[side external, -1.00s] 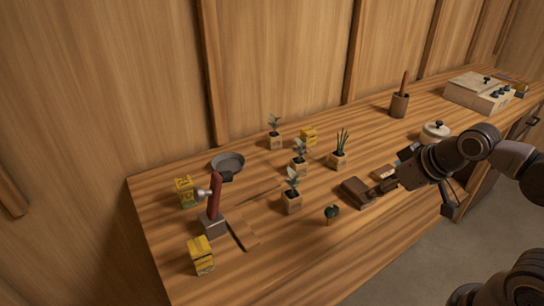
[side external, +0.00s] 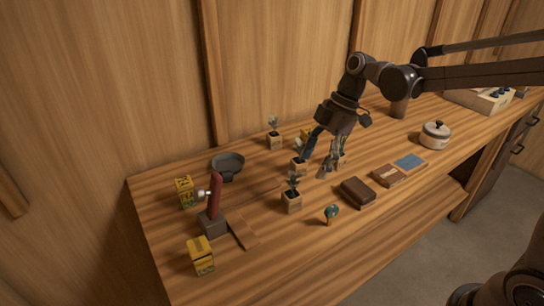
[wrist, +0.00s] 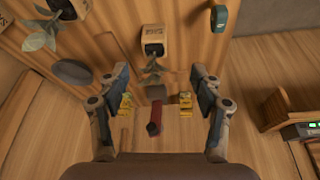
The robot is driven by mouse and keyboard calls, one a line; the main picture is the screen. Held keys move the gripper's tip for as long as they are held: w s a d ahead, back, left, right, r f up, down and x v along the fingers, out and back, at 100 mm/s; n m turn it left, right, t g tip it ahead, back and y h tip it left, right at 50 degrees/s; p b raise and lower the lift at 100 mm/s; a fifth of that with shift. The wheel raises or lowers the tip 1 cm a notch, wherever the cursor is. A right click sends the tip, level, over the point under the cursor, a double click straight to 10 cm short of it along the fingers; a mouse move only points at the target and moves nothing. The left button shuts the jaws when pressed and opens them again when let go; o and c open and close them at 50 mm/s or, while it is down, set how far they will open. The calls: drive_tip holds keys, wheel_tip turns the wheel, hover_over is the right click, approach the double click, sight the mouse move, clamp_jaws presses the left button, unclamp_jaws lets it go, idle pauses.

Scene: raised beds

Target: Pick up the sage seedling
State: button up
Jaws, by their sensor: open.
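Several leafy seedlings stand in small wooden pots; I cannot read which is labelled sage. The front one (side external: 291,202) has broad leaves. It appears to be the pot (wrist: 153,42) at the upper middle of the wrist view, its leaves in line with the gap between my fingers. A second seedling (side external: 299,168) stands just behind it, partly hidden by my gripper, and seems to be the one at the wrist view's upper left (wrist: 72,8). A third (side external: 275,140) is at the back. My gripper (side external: 314,168) is open and empty, pointing down over the pots; its fingers flank the wrist view's middle (wrist: 158,72).
The front bench edge is clear.

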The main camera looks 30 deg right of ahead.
sight(293, 193)
drive_tip(key=shift+n, duration=0.6)
drive_tip(key=x, duration=0.6)
drive_tip(key=shift+w+a, duration=0.3)
drive_tip(key=shift+w, duration=0.1)
drive_tip(key=x, duration=0.3)
drive_tip(key=shift+w+a+f, duration=0.25)
drive_tip(key=shift+a+f, duration=0.05)
drive_tip(key=shift+a+f+y, duration=0.25)
drive_tip(key=shift+f+y, duration=0.05)
drive_tip(key=shift+f, duration=0.35)
drive_tip(key=c, duration=1.3)
